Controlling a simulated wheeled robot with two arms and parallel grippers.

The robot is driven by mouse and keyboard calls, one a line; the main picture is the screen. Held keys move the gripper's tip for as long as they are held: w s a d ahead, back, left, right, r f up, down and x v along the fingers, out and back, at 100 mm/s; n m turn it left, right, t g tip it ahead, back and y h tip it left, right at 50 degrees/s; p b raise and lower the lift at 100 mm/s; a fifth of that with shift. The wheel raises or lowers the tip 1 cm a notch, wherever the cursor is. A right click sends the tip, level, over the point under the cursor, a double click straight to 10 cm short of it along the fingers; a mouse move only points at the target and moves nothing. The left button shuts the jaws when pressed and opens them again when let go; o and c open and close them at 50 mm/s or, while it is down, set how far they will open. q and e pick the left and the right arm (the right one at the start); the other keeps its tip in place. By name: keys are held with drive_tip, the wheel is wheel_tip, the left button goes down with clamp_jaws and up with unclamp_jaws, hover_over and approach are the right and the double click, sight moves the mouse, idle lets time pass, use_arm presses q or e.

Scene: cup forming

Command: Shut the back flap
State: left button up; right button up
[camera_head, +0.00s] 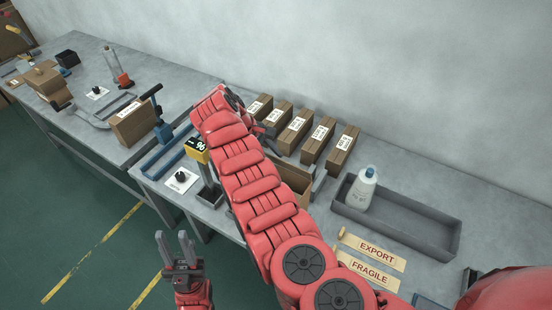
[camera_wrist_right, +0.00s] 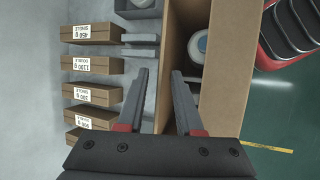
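An open brown carton (camera_head: 294,176) stands on the bench, mostly hidden behind my right arm in the head view. In the right wrist view, its wide cardboard panel (camera_wrist_right: 226,75) stands at the right of the opening, and round pale items (camera_wrist_right: 199,43) lie inside. I cannot tell for certain which panel is the back flap. My right gripper (camera_wrist_right: 159,74) is open, its fingers spread at the carton's left edge; I see no contact. Its fingertips are hard to see in the head view. My left gripper (camera_head: 175,243) is open and empty, in front of the bench.
Several labelled brown boxes (camera_head: 297,131) stand in a row behind the carton. A grey tray (camera_head: 421,226) with a white bottle (camera_head: 360,190) is to the right. EXPORT and FRAGILE strips (camera_head: 372,251) lie in front of it. A yellow-faced device (camera_head: 196,146) stands left of my right arm.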

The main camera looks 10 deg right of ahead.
drive_tip(key=shift+d+f, duration=0.15)
drive_tip(key=shift+d, duration=0.05)
clamp_jaws()
idle(1.4)
